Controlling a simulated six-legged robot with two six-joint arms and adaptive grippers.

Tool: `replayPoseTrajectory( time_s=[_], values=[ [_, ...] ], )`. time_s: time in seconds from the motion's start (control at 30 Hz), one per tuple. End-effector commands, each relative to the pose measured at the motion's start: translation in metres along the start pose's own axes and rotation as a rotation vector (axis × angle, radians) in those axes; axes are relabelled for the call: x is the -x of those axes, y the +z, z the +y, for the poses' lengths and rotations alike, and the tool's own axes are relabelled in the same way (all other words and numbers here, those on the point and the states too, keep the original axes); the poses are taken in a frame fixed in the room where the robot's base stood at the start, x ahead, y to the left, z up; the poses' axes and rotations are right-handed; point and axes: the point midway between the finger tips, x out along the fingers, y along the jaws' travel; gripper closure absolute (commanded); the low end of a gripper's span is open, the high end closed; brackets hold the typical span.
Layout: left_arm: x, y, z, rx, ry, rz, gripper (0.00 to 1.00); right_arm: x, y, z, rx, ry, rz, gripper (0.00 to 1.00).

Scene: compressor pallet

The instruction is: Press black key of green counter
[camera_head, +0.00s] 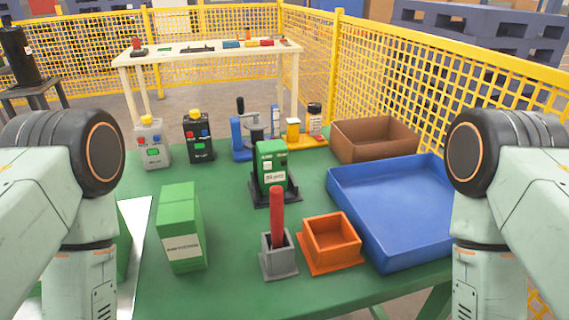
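A green upright device (271,160), which looks like the counter, stands on a black base near the middle of the green table. It has a pale label on its front. Its black key is too small to tell apart from the dark base and dark details. Only upper links of my two arms show at the left and right edges. Neither gripper is in view.
A red rod stands in a grey holder (279,262), beside an open orange box (331,243). A blue tray (387,215) and brown bin (375,139) lie right. A green box (181,228) stands front left.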

Motion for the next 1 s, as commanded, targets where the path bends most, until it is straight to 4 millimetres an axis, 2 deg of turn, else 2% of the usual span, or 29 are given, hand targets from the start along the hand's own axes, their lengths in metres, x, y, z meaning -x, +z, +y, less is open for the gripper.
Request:
replayPoseTrajectory(
  time_s=[0.03,0.4,1.0],
  values=[
    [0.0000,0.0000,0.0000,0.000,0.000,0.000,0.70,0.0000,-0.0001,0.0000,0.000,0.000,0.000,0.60],
    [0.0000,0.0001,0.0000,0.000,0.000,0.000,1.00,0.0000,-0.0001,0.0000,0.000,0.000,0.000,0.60],
    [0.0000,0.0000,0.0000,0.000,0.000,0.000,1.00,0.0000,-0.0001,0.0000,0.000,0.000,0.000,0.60]
  ],
)
